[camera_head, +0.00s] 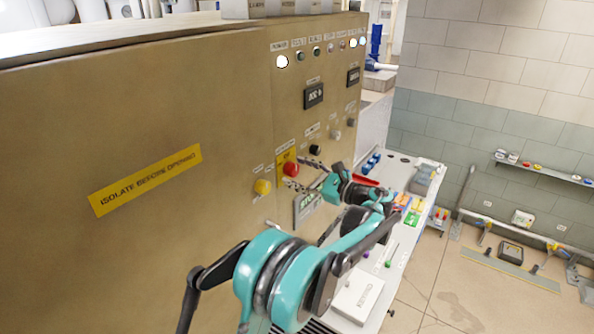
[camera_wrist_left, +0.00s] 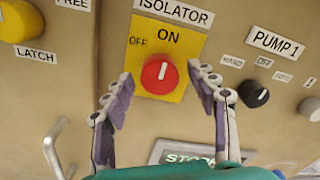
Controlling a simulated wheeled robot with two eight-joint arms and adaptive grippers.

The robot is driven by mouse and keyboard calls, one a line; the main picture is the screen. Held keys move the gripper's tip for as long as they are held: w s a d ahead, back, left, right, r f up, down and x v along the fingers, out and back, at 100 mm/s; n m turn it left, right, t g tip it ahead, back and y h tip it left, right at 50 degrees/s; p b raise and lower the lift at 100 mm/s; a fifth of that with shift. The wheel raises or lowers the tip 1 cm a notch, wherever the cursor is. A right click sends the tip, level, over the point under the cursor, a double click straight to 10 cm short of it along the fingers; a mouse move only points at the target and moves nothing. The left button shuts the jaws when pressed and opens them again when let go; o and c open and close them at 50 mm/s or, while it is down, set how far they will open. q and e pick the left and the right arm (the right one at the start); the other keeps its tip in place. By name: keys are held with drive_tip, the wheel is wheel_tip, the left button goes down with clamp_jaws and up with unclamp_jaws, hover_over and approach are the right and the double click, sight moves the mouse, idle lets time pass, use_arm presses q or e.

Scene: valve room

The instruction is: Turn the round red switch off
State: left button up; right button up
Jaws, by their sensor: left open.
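The round red switch (camera_head: 291,169) sticks out of the tan cabinet front on a yellow plate. In the left wrist view the red switch (camera_wrist_left: 159,75) is centred under an ISOLATOR label, and its white mark points up towards ON, with OFF to the left. My left gripper (camera_wrist_left: 161,77) is open, with one finger on each side of the switch. No finger clearly touches it. In the head view the left gripper (camera_head: 303,175) is at the panel beside the switch. My right gripper is not in view.
A yellow latch knob (camera_head: 262,187) sits left of the switch, and a black PUMP 1 knob (camera_wrist_left: 254,94) sits to the right. A metal handle (camera_wrist_left: 57,148) shows at lower left. A workbench (camera_head: 398,262) with small items stands beyond the cabinet.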

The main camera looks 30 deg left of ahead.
use_arm(q)
drive_tip(key=shift+a, duration=0.25)
drive_tip(key=shift+c, duration=0.3)
drive_tip(key=c, duration=1.1)
